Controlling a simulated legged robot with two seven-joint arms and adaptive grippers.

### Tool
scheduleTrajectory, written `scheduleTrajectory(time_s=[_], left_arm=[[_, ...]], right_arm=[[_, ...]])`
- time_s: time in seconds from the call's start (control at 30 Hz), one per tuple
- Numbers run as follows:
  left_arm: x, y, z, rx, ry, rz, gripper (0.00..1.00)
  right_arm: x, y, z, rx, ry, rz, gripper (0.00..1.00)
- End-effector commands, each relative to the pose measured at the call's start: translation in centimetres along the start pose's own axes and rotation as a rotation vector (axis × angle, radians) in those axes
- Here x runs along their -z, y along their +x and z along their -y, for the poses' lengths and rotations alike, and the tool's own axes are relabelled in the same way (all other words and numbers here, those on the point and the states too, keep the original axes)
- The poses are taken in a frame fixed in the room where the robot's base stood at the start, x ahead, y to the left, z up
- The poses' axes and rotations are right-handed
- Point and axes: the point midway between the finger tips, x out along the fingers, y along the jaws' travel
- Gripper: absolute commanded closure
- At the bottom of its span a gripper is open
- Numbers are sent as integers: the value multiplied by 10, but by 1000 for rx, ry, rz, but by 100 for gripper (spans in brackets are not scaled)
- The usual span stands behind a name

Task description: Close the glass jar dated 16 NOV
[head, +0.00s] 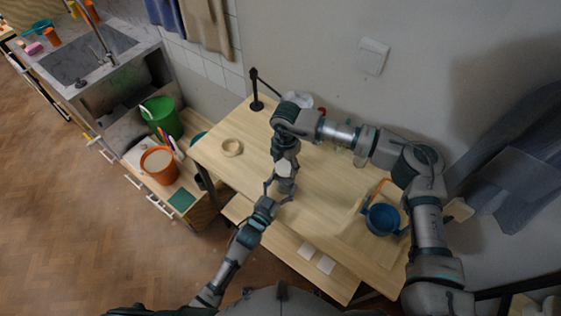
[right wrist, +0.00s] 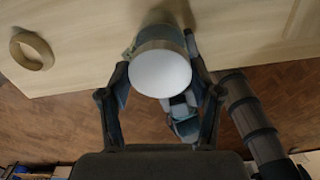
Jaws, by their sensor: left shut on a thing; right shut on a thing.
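A jar (head: 285,183) stands near the table's front edge, between my two grippers; its glass body is mostly hidden by them. Its round white lid (right wrist: 160,73) faces the right wrist camera, on the jar's mouth as far as I can see. My right gripper (head: 285,163) comes down from above, with a finger (right wrist: 160,85) on each side of the lid, shut on it. My left gripper (head: 275,188) reaches in from the front and is shut on the jar's body; part of it shows below the lid in the right wrist view (right wrist: 185,120). No date is readable.
A wooden ring (head: 231,147) lies left on the table. A blue pot (head: 382,219) stands at the right, a black stand (head: 257,104) at the back left. Another glass vessel (head: 360,157) is partly behind my right arm.

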Motion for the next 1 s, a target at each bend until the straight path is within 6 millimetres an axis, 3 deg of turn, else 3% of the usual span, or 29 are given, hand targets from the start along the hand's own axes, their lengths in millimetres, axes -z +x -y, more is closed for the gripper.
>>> scheduleTrajectory(time_s=[0.03, 0.07, 0.23, 0.6, 0.8, 1.0], left_arm=[[-3, -1, 0, -1, -4, 6, 87], [-3, -1, 0, -1, -4, 5, 100], [-2, -4, 4, -1, -6, 3, 100], [-2, -4, 2, -3, -4, 2, 100], [-3, -3, -1, -5, -2, 5, 100], [-4, -3, -1, -5, -4, 6, 100]], right_arm=[[1, 2, -1, 1, 0, 0, 55], [2, 1, -1, 1, 0, 1, 54], [5, 1, -6, 4, 136, 4, 55], [4, 2, -12, 5, 920, -5, 55], [-3, 1, -8, 6, 1096, -6, 55], [-8, 1, -6, 9, 1144, 1, 55]])
